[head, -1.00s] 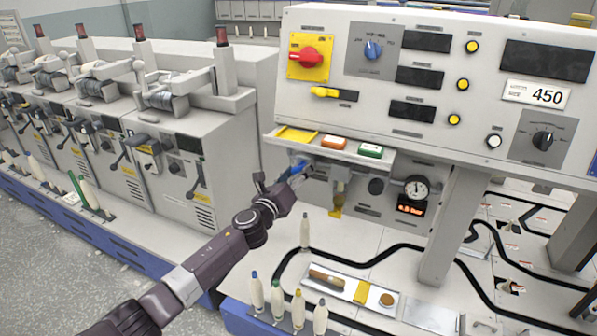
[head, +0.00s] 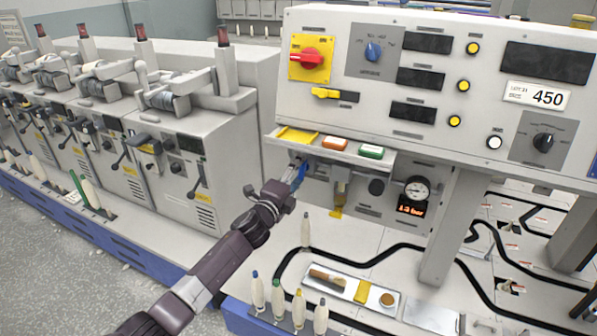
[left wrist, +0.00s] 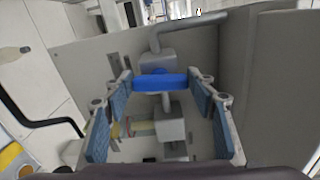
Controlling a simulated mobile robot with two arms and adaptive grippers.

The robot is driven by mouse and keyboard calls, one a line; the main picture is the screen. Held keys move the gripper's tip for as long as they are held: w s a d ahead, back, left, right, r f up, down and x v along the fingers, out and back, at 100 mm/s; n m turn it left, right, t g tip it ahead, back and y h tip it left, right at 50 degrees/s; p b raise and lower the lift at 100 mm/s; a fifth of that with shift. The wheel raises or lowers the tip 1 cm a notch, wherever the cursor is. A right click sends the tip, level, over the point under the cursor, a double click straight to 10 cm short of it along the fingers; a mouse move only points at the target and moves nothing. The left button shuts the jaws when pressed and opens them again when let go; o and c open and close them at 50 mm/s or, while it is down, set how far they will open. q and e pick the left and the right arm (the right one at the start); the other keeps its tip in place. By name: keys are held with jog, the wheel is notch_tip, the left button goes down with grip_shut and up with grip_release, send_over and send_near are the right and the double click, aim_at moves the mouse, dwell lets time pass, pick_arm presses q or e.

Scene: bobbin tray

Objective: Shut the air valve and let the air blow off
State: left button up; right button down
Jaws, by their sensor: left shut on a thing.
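The blue air valve handle (head: 303,172) is under the left end of the console's shelf, partly hidden by my left gripper (head: 297,178). In the left wrist view the blue handle (left wrist: 160,82) lies crosswise between the blue-padded fingers of my left gripper (left wrist: 163,85), on a grey valve body and pipe. My left gripper is shut on the handle. The round pressure gauge (head: 417,187) is to the right under the console. The red digital display (head: 411,210) below it reads about 1.3 bar. My right gripper is not in view.
A filter with a yellow bottom (head: 338,200) hangs right of the valve. The shelf (head: 290,141) with yellow, orange and green items juts out just above my gripper. A bobbin (head: 305,230) stands below, near a tray (head: 345,291) with tools. Grey machines (head: 165,165) line the left.

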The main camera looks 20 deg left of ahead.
pick_arm(q)
jog(key=shift+f+n, duration=0.1)
jog(key=shift+n, duration=0.5)
jog(key=o, duration=1.2)
jog(key=shift+c, duration=0.2)
jog(key=s, duration=1.2)
jog(key=shift+a, duration=0.2)
